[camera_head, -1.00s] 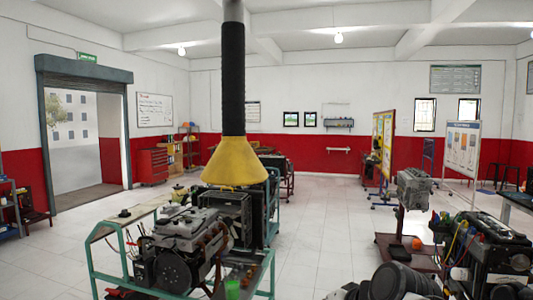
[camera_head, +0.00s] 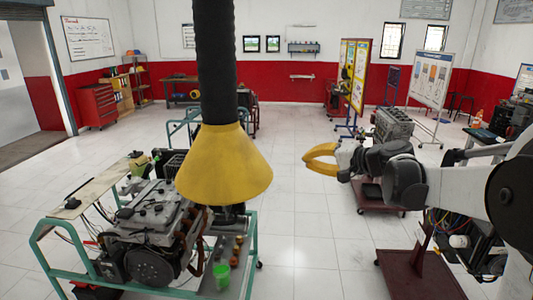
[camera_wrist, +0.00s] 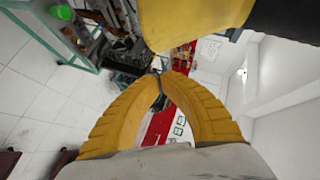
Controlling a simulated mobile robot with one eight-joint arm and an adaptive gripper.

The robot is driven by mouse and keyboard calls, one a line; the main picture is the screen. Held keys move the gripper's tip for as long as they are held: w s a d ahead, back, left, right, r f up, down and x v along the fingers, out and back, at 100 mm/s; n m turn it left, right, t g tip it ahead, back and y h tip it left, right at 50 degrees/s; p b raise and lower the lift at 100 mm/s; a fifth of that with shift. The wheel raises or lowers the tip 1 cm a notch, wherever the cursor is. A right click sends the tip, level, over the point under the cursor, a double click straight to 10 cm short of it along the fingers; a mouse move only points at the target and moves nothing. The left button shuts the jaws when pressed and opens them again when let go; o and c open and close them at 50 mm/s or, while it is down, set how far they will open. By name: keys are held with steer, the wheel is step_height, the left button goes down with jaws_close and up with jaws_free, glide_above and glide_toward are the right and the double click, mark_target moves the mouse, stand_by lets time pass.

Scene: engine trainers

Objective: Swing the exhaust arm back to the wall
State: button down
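The exhaust arm hangs from above as a thick black ribbed hose (camera_head: 216,65) with a yellow cone-shaped hood (camera_head: 224,170) at its lower end. The hood is beside and partly in front of an engine (camera_head: 155,225) on a green stand. My gripper (camera_head: 306,159), with yellow fingers, is to the right of the hood, apart from it in the picture. The fingers curve together, their tips appear to meet, and nothing is held. In the wrist view the gripper (camera_wrist: 160,76) points past the hood (camera_wrist: 190,20), with the black hose (camera_wrist: 285,18) at upper right.
The green engine stand (camera_head: 255,240) fills the lower left. A grey engine (camera_head: 392,125) on a dark red stand is behind my arm. Display boards (camera_head: 432,78) and a red tool cabinet (camera_head: 98,106) are farther back. White floor is clear between the stands.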

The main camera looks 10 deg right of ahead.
mark_target(267, 166)
steer(key=w+a+f+p, duration=0.2)
steer(key=w+a+f, duration=0.3)
steer(key=w+a, duration=0.3)
steer(key=shift+a, duration=0.2)
stand_by(0.4)
